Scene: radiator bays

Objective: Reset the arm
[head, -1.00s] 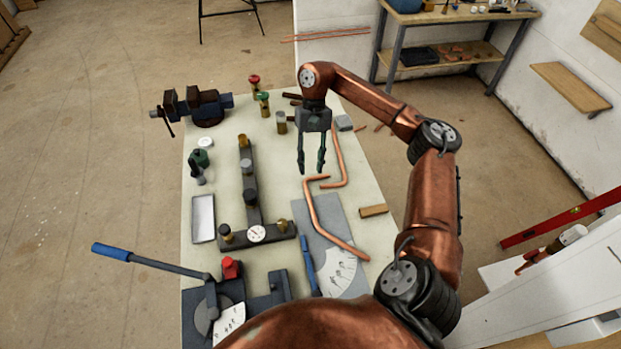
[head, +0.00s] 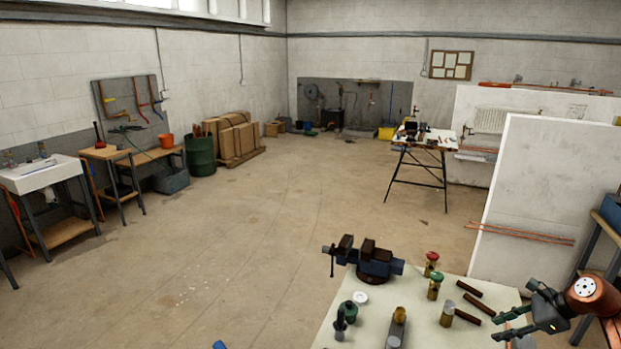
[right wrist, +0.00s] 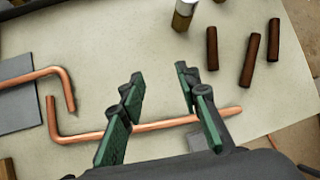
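My right gripper (head: 506,325) is at the lower right of the head view, above the right side of the workbench (head: 455,325). In the right wrist view its two green-padded fingers (right wrist: 157,84) are spread wide with nothing between them. A bent copper pipe (right wrist: 165,125) lies on the bench below the fingers, partly hidden by them. A second bent copper pipe (right wrist: 50,73) lies to its left, its far part out of the frame. My left gripper is not in view.
A bench vise (head: 375,262) sits at the bench's far left corner. Red-capped (head: 431,262) and green-capped (head: 435,288) fittings stand near the far edge, with several brown tubes (head: 470,299) beside them. A white partition (head: 545,190) stands beyond. The middle floor is clear.

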